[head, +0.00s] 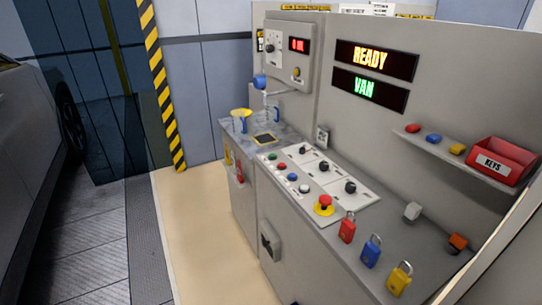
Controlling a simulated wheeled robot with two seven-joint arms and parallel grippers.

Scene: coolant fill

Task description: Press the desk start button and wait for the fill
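The desk panel (318,178) is pale and carries a row of small push buttons: a green button (272,156), a red button (281,166), a blue button (292,177) and a white button (304,188). Their labels are too small to read, so I cannot tell which one is marked start. A red mushroom button (324,203) on a yellow base sits at the near end. The upper display (375,60) reads READY in orange and the lower display (369,89) reads VAN in green. The dispenser box (290,50) has a small red readout, not clearly legible. Neither gripper shows.
Padlocks in red (347,228), blue (371,251) and yellow (399,279) stand along the desk's near edge. A yellow funnel (241,113) is by the dispenser's worktop. A red KEYS bin (497,161) sits on the shelf. A car (30,160) is at left; the floor between is clear.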

